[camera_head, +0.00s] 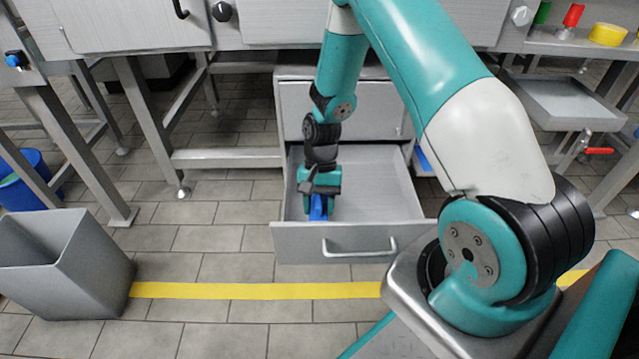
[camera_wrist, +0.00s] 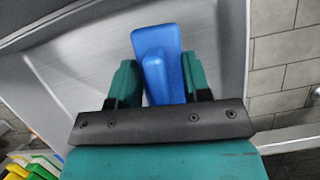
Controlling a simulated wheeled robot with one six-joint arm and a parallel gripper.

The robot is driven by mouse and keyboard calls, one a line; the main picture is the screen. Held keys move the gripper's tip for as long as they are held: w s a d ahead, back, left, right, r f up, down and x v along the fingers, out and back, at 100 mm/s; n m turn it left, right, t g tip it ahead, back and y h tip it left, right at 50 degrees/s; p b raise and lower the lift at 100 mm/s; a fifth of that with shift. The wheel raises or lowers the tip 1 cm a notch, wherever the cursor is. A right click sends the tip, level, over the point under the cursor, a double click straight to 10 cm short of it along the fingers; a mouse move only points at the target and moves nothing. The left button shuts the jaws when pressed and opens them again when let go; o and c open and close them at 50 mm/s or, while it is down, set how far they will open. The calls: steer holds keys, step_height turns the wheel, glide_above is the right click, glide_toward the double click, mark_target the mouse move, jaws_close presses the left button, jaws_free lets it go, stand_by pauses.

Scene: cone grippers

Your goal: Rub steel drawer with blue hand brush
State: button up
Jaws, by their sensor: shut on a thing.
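The steel drawer (camera_head: 375,180) is pulled open from a grey cabinet, with its handle (camera_head: 360,249) on the front panel. My gripper (camera_head: 319,196) is inside the drawer's outline, near the left side and the front panel. It is shut on the blue hand brush (camera_head: 318,208). In the wrist view the brush (camera_wrist: 156,55) stands between the two teal fingers (camera_wrist: 158,84), over the drawer floor (camera_wrist: 90,60). The bristles are hidden beneath the brush, so I cannot tell whether they touch the floor.
A grey bin (camera_head: 65,262) stands on the tiles at the left, with a blue bucket (camera_head: 25,180) behind it. A steel tray (camera_head: 563,102) with a red-handled valve (camera_head: 598,151) is at the right. A yellow floor line (camera_head: 250,291) runs before the drawer.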

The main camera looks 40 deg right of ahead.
mark_target(319, 202)
steer(key=shift+r+p, duration=1.8)
steer(key=shift+r, duration=0.25)
